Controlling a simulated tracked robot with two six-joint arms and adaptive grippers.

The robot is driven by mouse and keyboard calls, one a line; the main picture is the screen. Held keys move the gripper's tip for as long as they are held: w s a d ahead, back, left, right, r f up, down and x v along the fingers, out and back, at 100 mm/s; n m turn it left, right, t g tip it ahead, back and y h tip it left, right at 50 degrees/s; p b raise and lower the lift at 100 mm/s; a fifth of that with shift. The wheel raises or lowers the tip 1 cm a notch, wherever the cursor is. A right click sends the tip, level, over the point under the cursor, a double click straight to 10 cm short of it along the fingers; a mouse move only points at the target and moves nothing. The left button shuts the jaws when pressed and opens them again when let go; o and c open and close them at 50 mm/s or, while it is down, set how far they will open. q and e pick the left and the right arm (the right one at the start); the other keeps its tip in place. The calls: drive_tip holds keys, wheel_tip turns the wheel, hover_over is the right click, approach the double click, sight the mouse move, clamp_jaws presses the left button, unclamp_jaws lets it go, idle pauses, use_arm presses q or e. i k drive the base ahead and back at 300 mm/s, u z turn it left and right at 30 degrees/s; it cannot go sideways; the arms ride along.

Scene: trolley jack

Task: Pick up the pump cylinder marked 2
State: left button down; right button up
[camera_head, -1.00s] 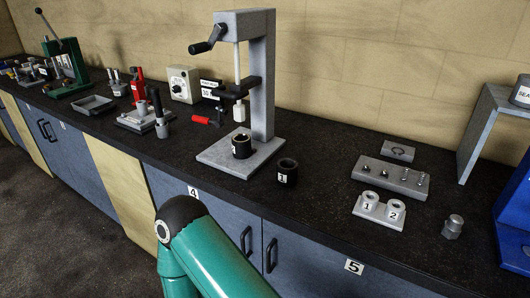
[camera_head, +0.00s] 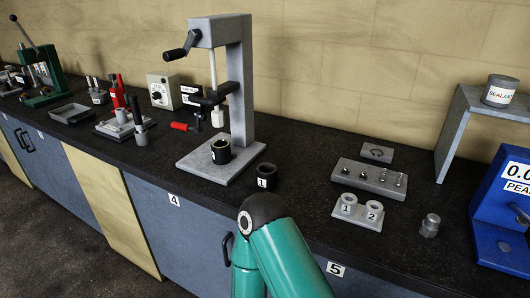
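A light grey hollow cylinder marked 2 (camera_head: 373,213) stands upright in a grey holder (camera_head: 354,227) at the right of the dark bench. A matching cylinder marked 1 (camera_head: 347,204) stands beside it on its left. A black hollow cylinder marked 1 (camera_head: 266,178) stands on the bench beside the press. Another black cylinder (camera_head: 221,154) stands on the press base; I cannot read its label for sure. A teal arm link of mine shows at the bottom centre, in front of the bench. Neither of my grippers is in view.
A grey press (camera_head: 240,85) stands at the centre. A grey block with small metal parts (camera_head: 371,177) lies behind the holder, and a metal fitting (camera_head: 430,226) stands right of it. A blue box (camera_head: 507,215) and a shelf with a sealant can (camera_head: 499,90) bound the right.

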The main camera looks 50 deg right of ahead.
sight(221, 152)
drive_tip(key=z, duration=0.45)
drive_tip(key=i, duration=1)
drive_tip(key=u, duration=0.05)
